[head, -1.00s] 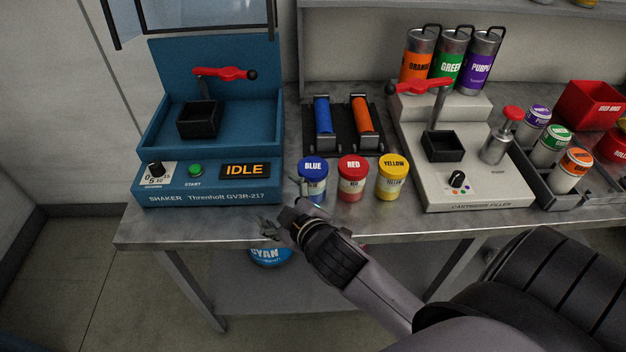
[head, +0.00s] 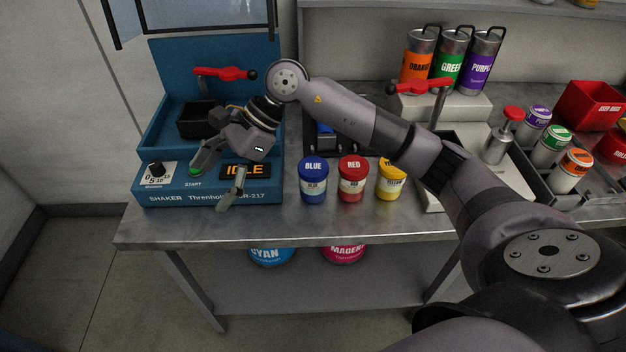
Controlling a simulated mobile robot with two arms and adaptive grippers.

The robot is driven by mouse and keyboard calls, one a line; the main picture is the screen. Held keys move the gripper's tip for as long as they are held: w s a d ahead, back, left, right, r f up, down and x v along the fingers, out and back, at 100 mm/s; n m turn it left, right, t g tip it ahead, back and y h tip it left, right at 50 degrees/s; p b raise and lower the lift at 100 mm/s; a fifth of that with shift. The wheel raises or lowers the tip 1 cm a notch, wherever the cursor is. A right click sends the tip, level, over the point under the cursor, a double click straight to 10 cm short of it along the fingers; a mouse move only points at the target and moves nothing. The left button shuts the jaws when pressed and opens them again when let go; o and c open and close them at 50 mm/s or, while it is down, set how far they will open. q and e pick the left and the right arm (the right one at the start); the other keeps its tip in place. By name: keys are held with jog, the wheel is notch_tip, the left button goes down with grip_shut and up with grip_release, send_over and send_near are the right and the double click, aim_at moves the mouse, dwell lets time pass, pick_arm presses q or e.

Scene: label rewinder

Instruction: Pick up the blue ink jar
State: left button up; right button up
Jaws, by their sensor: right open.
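The blue ink jar (head: 313,182) stands upright on the metal table, at the left end of a row with the red jar (head: 352,180) and the yellow jar (head: 388,184). It has a blue lid marked BLUE and is in full view. My right gripper (head: 214,188) is open and empty. It is in front of the shaker's panel, to the left of the blue jar and apart from it, with its fingers spread. My left gripper does not show.
The blue shaker (head: 160,192) with a lit IDLE display stands on the left, partly behind my gripper. My right arm crosses over the table, hiding parts of the roller stand and the cartridge filler (head: 500,184). The tabletop in front of the jars is clear.

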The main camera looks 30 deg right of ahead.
jog(key=w+d+h, duration=0.2)
jog(key=d+h, duration=0.3)
jog(key=d, duration=0.8)
notch_tip(320, 180, up, 2)
jog(key=g+h, duration=0.1)
jog(key=h, duration=0.3)
send_over(311, 166)
notch_tip(311, 166, down, 12)
jog(key=p, duration=0.2)
jog(key=shift+r+p, duration=0.15)
jog(key=shift+p, duration=0.25)
jog(key=f+p, duration=0.1)
jog(key=f, duration=0.1)
jog(key=f+p, duration=0.1)
jog(key=f, duration=0.1)
jog(key=shift+s+d, duration=0.1)
jog(key=shift+s, duration=0.1)
jog(key=shift+f+p, duration=0.3)
jog(key=shift+f, duration=0.3)
jog(key=shift+c, duration=0.4)
jog(key=shift+w, duration=0.1)
jog(key=c, duration=1.4)
